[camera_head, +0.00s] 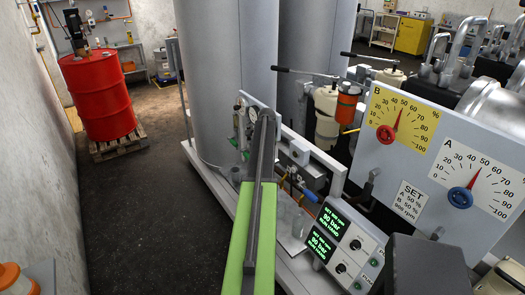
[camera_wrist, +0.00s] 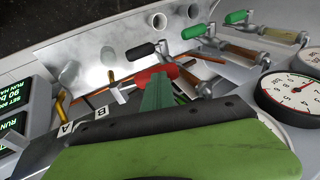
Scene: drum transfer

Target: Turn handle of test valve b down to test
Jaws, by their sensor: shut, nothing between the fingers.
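In the wrist view, the label B (camera_wrist: 101,112) marks test valve b, and a small orange-brown handle (camera_wrist: 111,77) stands just behind it. The label A (camera_wrist: 65,128) is to its left, with a brass-coloured handle (camera_wrist: 60,104) above it. My gripper (camera_wrist: 157,84) is shut and empty, to the right of the B label. A red part shows at its tip; I cannot tell whether it touches anything. In the head view my gripper (camera_head: 267,115) reaches over the valve bench, and my green arm hides part of it. The test valve handles are not clear there.
Green-handled valves (camera_wrist: 140,50) and pressure gauges (camera_wrist: 290,97) crowd the wrist view. Display boxes (camera_head: 335,235) and the A/B dial panel (camera_head: 385,165) stand right of my arm. Tall grey tanks (camera_head: 225,80) stand behind. A red drum (camera_head: 98,95) is far left; the floor between is clear.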

